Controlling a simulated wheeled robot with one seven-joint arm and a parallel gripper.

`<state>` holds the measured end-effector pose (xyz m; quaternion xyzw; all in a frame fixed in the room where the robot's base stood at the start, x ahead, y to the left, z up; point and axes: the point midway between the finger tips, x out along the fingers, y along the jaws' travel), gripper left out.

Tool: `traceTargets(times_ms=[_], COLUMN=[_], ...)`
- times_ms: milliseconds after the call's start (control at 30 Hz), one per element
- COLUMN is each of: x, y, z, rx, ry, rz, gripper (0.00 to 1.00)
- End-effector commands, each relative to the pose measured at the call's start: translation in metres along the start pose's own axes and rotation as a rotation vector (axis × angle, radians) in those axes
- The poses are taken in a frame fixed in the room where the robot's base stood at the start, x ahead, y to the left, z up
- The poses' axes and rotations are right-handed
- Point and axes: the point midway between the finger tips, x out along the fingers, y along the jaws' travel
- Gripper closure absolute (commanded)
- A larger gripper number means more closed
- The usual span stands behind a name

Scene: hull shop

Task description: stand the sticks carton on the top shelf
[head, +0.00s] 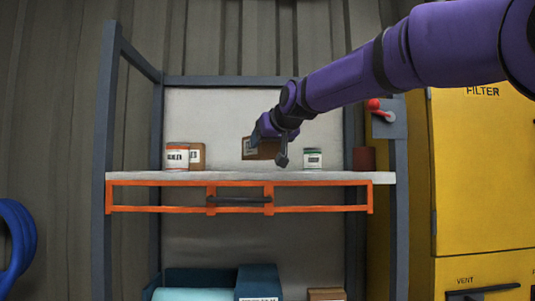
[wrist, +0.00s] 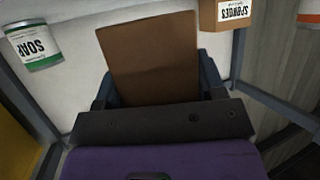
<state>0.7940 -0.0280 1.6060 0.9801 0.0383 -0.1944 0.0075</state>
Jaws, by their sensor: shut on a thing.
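The brown carton held in my gripper (head: 268,130) is taken to be the sticks carton (head: 265,151); I cannot read its name. It is over the top shelf (head: 250,177), near its middle, looking upright. I cannot tell whether its bottom touches the shelf. In the wrist view the carton (wrist: 150,60) shows a plain brown face between the dark fingers of my gripper (wrist: 155,90), which is shut on it. My wrist hides part of the carton in the head view.
A green-and-white soap can (head: 313,158) stands right of the carton, and a dark red object (head: 364,158) farther right. An orange-and-white can (head: 177,156) and a sponges carton (wrist: 227,14) stand left. An orange rail (head: 320,197) runs below the shelf's front. Grey posts (head: 105,120) flank it.

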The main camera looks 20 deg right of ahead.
Motion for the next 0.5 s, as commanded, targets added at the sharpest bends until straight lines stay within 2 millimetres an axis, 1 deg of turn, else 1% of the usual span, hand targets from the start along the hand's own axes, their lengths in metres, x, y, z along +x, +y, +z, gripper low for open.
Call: traceTargets(times_ms=[233,300,500], x=[0.011,0.012,0.012], y=[0.0,0.0,0.0], z=[0.027,0.03,0.03], rx=[-0.001,-0.001,-0.001], ry=[-0.002,-0.001,0.0], rz=[0.0,0.0,0.0], gripper=[0.67,0.67,0.67])
